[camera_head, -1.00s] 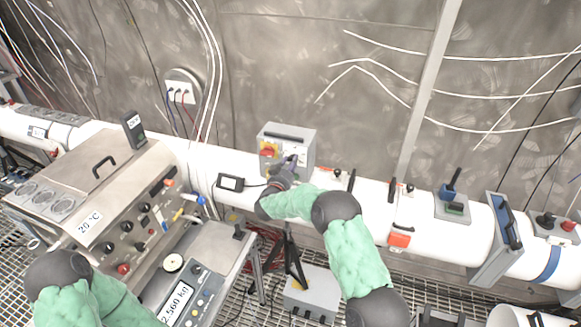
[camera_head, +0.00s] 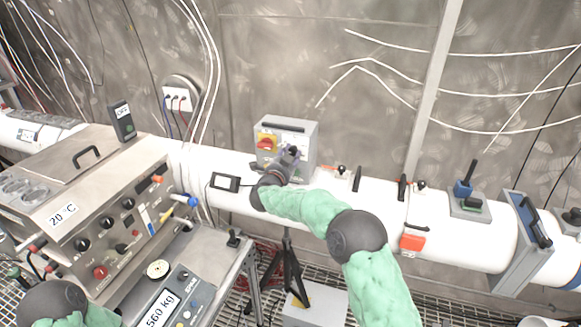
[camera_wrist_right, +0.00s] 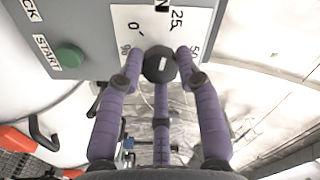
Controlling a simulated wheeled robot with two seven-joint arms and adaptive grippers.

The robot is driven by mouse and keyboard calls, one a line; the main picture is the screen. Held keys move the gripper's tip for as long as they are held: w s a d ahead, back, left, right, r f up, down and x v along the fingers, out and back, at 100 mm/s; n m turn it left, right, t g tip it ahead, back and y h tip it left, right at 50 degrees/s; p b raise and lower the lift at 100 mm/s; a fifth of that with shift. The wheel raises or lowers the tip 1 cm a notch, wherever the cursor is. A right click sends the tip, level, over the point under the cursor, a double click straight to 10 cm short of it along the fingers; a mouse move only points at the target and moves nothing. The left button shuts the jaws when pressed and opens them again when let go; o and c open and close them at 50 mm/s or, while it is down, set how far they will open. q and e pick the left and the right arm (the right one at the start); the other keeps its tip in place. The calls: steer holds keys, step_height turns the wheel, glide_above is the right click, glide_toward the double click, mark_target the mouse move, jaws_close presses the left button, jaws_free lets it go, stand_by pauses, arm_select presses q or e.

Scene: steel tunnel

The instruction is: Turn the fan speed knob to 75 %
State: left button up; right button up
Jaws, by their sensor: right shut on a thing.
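The grey control box (camera_head: 307,146) stands on the white pipe, with a red and yellow switch on its left. In the right wrist view a round black knob (camera_wrist_right: 160,64) with a short white mark sits on the box's white dial plate (camera_wrist_right: 150,22). Marks 0, 25 and 50 are readable around it; another is partly hidden, and I cannot tell the exact setting. My right gripper (camera_head: 290,155) is at the box front; in the wrist view its purple fingers (camera_wrist_right: 160,75) are shut around the knob. My left arm shows at the bottom left, its gripper out of view.
A green START button (camera_wrist_right: 69,56) is on the box face near the gripper. A small black display (camera_head: 225,182) lies on the pipe left of my right gripper. Levers and an orange block (camera_head: 412,242) are to the right. The steel oven (camera_head: 95,195) and scale fill the left.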

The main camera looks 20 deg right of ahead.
steer(key=m+b, duration=0.9)
steer(key=b, duration=0.1)
steer(key=m+b, duration=0.5)
steer(key=shift+f+m, duration=0.3)
steer(key=m+b, duration=0.3)
steer(key=shift+m, duration=0.3)
steer(key=m+b, duration=0.3)
steer(key=shift+m, duration=0.3)
steer(key=shift+r+m+b, duration=0.15)
steer(key=shift+m+b, duration=2.15)
steer(key=shift+m, duration=1.3)
steer(key=o, duration=1.1)
steer(key=shift+o, duration=0.2)
steer(key=shift+r, duration=0.1)
